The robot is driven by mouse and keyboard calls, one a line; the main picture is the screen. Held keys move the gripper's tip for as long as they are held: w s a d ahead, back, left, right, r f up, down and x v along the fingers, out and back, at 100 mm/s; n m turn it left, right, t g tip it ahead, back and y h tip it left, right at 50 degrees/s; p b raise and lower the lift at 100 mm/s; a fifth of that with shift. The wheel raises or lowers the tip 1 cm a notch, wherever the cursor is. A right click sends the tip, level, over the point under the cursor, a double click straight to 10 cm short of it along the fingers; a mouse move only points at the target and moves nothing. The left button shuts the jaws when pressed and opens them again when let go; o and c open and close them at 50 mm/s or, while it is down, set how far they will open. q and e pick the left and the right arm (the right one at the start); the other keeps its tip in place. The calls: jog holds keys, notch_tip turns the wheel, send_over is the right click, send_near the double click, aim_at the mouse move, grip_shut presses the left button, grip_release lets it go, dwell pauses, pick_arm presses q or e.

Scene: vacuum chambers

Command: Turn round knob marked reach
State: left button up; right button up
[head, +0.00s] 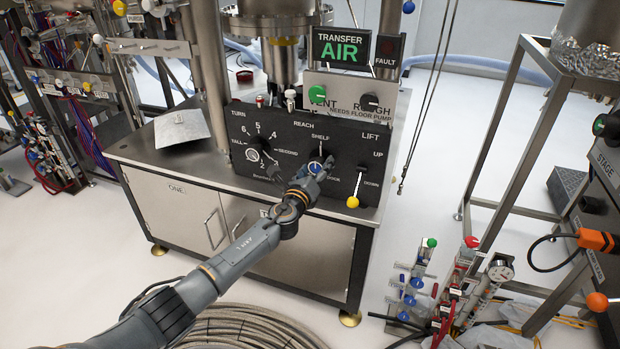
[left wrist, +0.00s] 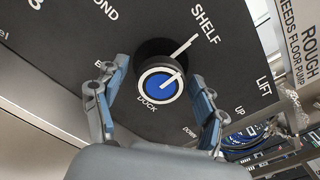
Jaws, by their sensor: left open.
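The round reach knob (head: 315,168) sits on the black control panel under the word REACH, between the labels SHELF and DOCK. In the left wrist view the knob (left wrist: 160,84) has a black body and a blue face ringed in white. A white line at it points toward SHELF. My left gripper (head: 317,176) is in front of the knob and partly covers it in the head view. In the left wrist view its two fingers are apart, one on each side of the knob. I cannot tell whether they touch it. My right gripper is not in view.
The turn knob (head: 253,155) is left of the reach knob. The yellow-tipped lift lever (head: 353,201) is close on the right. Green vent (head: 317,95) and black rough (head: 370,102) knobs are above. A metal frame (head: 500,150) stands right; coiled hose (head: 250,325) lies on the floor.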

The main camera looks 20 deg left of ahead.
pick_arm(q)
jog(key=s, duration=1.1)
jog(key=shift+s+a, duration=0.15)
jog(key=shift+s, duration=0.15)
